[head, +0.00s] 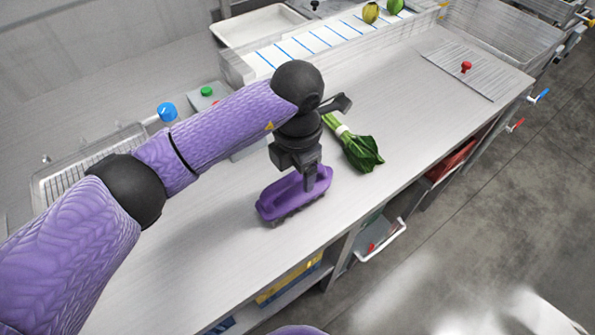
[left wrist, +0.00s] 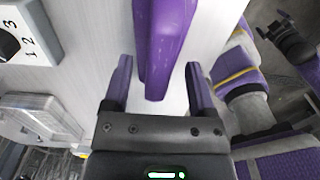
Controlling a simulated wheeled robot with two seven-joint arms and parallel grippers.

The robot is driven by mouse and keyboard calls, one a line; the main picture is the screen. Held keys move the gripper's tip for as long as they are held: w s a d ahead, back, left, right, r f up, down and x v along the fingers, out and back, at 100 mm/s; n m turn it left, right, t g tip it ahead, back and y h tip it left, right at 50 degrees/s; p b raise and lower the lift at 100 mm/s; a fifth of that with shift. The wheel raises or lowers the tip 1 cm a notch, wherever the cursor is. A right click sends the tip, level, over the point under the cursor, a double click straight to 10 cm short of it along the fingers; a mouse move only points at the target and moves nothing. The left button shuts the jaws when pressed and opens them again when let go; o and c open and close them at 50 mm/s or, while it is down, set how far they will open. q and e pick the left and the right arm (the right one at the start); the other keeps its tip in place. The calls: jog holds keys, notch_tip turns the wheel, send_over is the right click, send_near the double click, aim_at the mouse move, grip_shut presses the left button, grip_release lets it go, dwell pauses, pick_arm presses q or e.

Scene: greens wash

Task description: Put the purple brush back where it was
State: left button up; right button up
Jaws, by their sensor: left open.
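The purple brush (head: 294,194) lies on the steel counter, bristles down, near its front edge. My left gripper (head: 311,185) is directly over the brush, pointing down. In the left wrist view the brush (left wrist: 165,45) runs between the two fingers of my left gripper (left wrist: 160,85). The fingers stand apart with a gap on each side of the brush. The head view hides part of the brush's handle behind the gripper.
A leafy green bunch (head: 358,150) lies just right of the brush. A wire basket (head: 85,172) stands at the left. A blue-capped item (head: 167,112) and a green-knobbed box (head: 207,92) are behind my arm.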

pick_arm(q)
notch_tip(320, 180, up, 10)
jog(key=p, duration=0.1)
dwell(0.4)
